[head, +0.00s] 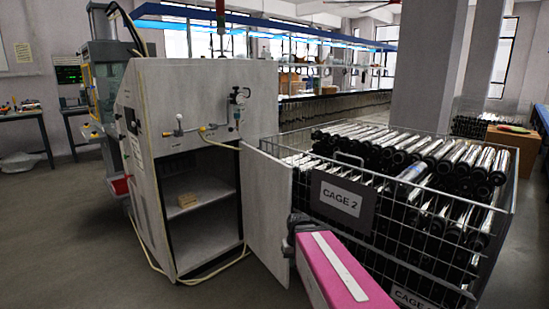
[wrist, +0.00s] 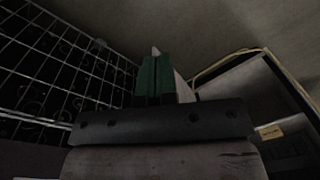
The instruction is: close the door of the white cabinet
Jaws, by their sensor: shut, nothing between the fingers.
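The white cabinet (head: 136,93) stands left of centre in the head view, its lower compartment open to view. Its door (head: 267,215) stands wide open, swung out on the right side toward the cage. In the wrist view my gripper (wrist: 155,78) has its green fingers shut and empty. A pale strip that looks like the door (wrist: 184,90) shows just behind and right of the fingers; I cannot tell whether they touch it. In the head view my arm is at the door's free edge, and the fingertips cannot be made out.
A wire cage (head: 425,262) full of dark-ended tubes stands close to the right of the door and also fills the left of the wrist view (wrist: 45,70). A pale hose runs along the cabinet's front. Floor at left is clear.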

